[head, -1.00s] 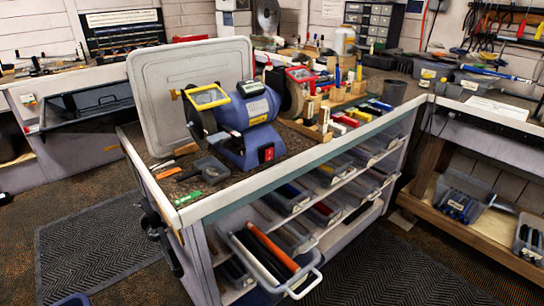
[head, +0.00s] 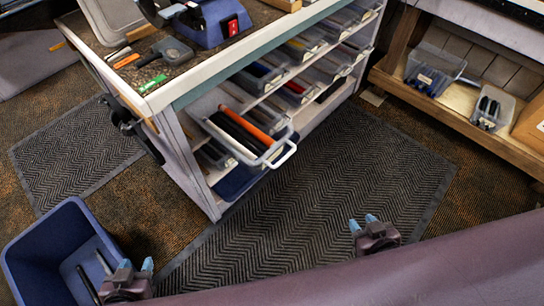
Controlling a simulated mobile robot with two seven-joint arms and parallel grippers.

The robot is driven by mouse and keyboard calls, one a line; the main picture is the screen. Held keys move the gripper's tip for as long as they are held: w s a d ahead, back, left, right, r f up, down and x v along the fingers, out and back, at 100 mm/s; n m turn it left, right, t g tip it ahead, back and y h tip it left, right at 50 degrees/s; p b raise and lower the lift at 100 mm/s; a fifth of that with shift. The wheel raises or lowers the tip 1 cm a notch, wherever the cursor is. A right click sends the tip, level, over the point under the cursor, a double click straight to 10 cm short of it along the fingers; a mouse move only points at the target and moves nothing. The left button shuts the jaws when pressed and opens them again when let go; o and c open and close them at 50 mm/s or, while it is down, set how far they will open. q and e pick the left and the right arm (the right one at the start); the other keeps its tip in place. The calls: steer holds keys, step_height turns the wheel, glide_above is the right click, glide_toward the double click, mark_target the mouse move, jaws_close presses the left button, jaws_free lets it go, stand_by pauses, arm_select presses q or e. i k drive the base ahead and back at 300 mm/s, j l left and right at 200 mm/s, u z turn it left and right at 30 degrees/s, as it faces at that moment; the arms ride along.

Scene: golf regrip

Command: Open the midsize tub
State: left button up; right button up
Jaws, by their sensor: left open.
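A clear tub (head: 216,117) with a white front handle (head: 284,153) sticks out from the workbench shelves, tilted in view. It holds dark, white and orange rods. Several smaller clear tubs sit in the shelves around it, one of them here (head: 262,72). I cannot tell for sure which tub is the midsize one. My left gripper (head: 136,266) is open and empty at the bottom left, beside a blue bin. My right gripper (head: 363,223) is open and empty above the dark mat, to the right of and nearer than the pulled-out tub. Neither touches a tub.
The blue bin (head: 22,240) stands on the floor at bottom left with dark rods inside. The workbench top (head: 105,60) carries a blue grinder (head: 215,20) and tools. A clamp hangs at its left edge. A wooden shelf (head: 455,103) with tubs is at right. The mat (head: 345,170) between is clear.

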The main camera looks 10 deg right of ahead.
mark_target(267, 80)
steer(key=i+l, duration=0.9)
steer(key=l, duration=0.1)
